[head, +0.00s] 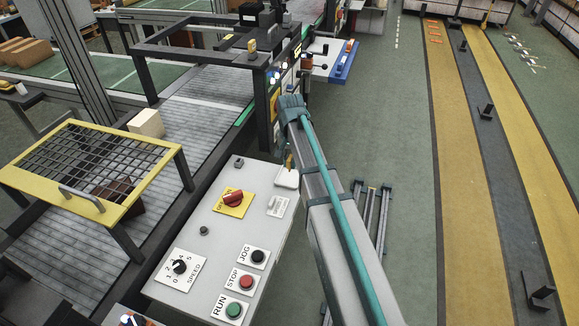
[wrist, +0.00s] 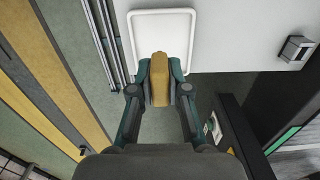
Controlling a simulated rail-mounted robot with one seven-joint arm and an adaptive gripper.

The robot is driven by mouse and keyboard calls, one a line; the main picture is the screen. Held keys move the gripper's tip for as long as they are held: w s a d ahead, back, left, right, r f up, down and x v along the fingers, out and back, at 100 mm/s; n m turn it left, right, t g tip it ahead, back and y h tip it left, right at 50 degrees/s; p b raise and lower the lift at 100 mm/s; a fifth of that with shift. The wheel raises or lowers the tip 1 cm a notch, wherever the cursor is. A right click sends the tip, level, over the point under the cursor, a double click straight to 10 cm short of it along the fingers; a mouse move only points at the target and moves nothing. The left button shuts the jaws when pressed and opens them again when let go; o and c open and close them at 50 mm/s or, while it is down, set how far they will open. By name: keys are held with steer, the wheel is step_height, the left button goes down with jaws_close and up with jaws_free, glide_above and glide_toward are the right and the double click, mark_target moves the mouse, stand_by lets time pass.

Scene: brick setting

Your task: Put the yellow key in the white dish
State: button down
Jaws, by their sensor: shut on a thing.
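The white dish (wrist: 165,28) is a shallow rounded-square tray at the top middle of the wrist view. It shows as a small white shape at the right edge of the grey control panel in the head view (head: 286,179). My gripper (wrist: 160,82) is shut on the yellow key (wrist: 160,72), with a finger on each side. The key's far end overlaps the dish's near rim in the wrist view; I cannot tell its height above it. In the head view the key (head: 290,161) is a small yellow patch beside my arm, just beyond the dish. The fingers are mostly hidden there.
A dark frame (head: 170,49) spans the conveyor (head: 198,117) on the left. Open green floor (head: 387,130) lies to the right.

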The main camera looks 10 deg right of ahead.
mark_target(289, 167)
steer(key=shift+w+f+p, duration=0.15)
steer(key=shift+f+p, duration=0.2)
steer(key=shift+f, duration=0.6)
steer(key=shift+w+f+p, duration=0.1)
steer(key=shift+f+p, duration=0.25)
steer(key=shift+f, duration=0.55)
steer(key=shift+f, duration=0.2)
steer(key=c, duration=1.1)
jaws_free()
steer(key=shift+c, duration=0.2)
steer(key=shift+r, duration=0.15)
step_height(289, 167, up, 12)
steer(key=b, duration=0.3)
steer(key=shift+r, duration=0.1)
steer(key=shift+w, duration=0.1)
